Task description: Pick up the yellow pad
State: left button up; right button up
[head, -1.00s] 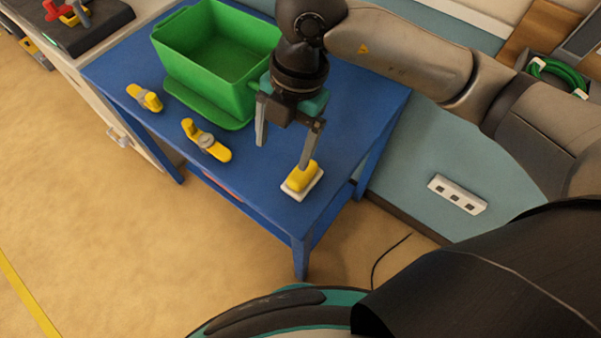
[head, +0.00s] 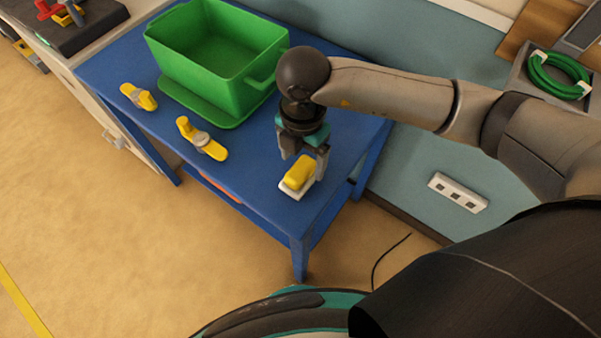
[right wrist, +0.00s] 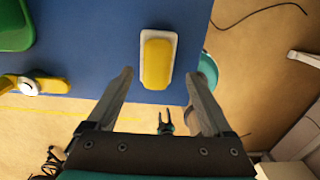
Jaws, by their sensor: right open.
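The yellow pad (head: 299,171) lies on a thin white base (head: 291,191) near the right front corner of the blue table (head: 255,200). My right gripper (head: 304,168) is open and points down just behind the pad. One finger overlaps the pad's right edge in the head view; I cannot tell whether they touch.
A green bin (head: 215,65) stands at the back of the table. Two yellow-and-grey pieces, one at the left (head: 139,96) and one nearer the middle (head: 202,139), lie in front of it. A white socket strip (head: 458,193) is at the right.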

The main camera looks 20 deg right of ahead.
aim_at(300, 168)
jog(key=f, duration=0.4)
jog(key=shift+w+a+b, duration=0.15)
jog(key=shift+w+b, duration=0.05)
jog(key=shift+b, duration=0.1)
grip_shut()
dwell(0.3)
